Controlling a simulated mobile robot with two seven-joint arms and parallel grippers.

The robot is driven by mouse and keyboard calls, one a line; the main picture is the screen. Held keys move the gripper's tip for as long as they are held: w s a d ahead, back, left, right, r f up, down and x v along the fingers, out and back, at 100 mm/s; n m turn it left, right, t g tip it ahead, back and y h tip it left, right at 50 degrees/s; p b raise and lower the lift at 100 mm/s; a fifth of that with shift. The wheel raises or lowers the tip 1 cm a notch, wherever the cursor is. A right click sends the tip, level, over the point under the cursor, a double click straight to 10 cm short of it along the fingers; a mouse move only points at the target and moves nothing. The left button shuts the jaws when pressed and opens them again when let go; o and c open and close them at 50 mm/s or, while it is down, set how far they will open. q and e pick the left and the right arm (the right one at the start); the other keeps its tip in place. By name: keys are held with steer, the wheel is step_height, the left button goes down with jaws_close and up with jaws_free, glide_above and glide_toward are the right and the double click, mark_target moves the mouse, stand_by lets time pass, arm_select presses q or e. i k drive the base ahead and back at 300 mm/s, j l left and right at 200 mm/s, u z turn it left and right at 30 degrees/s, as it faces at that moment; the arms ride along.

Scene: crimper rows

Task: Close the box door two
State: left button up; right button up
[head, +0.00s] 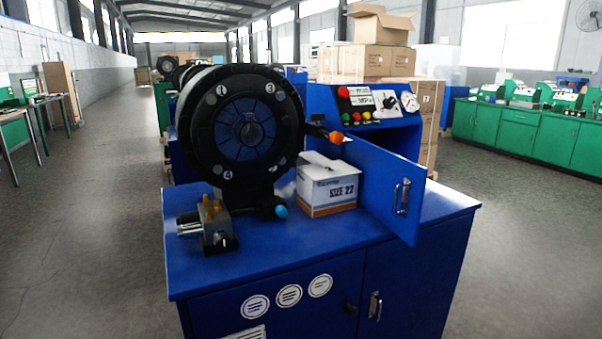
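A blue door panel (385,188) with a silver handle (402,196) stands swung outward above the blue bench top, at the right of the crimper. Its hinge side seems to be towards the machine, behind the white box. A lower cabinet door (410,290) with a silver handle (375,305) looks shut in the bench front. No label shows which one is door two. Neither of my grippers is in the head view.
A white "SIZE 22" box (328,190) stands on the bench top (270,248) just left of the open door. The round black crimper head (240,125) and a metal fitting (208,225) are further left. Open floor (520,220) lies to the right.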

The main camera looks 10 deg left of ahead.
mark_target(391, 186)
steer(key=i+l+u, duration=0.25)
steer(key=u, duration=0.15)
steer(key=i+l+u, duration=0.15)
steer(key=l+u, duration=0.2)
steer(key=l, duration=0.15)
steer(key=i+l+u, duration=0.1)
steer(key=l, duration=0.2)
steer(key=i+l+u, duration=0.1)
steer(key=l, duration=0.2)
steer(key=i+l+u, duration=0.1)
steer(key=l, duration=0.2)
steer(key=i+l, duration=0.1)
steer(key=l, duration=0.35)
steer(key=i+l+u, duration=0.1)
steer(key=l, duration=0.35)
